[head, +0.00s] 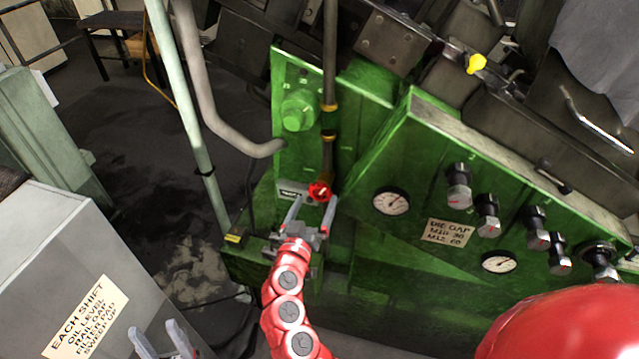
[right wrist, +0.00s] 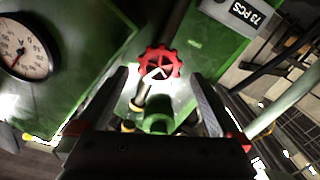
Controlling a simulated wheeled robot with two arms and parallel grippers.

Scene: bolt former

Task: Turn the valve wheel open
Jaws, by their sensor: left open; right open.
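The small red valve wheel (head: 319,191) sits on a dark vertical pipe (head: 329,80) at the front of the green machine. My right gripper (head: 315,199) is open at the wheel, one finger on each side of it. In the right wrist view the toothed wheel (right wrist: 159,65) appears centred between the fingertips, with visible room on both sides. I cannot tell whether the fingers reach its depth. My left gripper (head: 163,340) is open and empty at the bottom left, away from the wheel.
A green panel with a gauge (head: 391,201) and several black knobs (head: 487,215) lies right of the wheel. A small counter plate (head: 293,193) is just left of it. A grey pipe (head: 215,110) bends in at the left. A grey cabinet (head: 60,250) stands near my left gripper.

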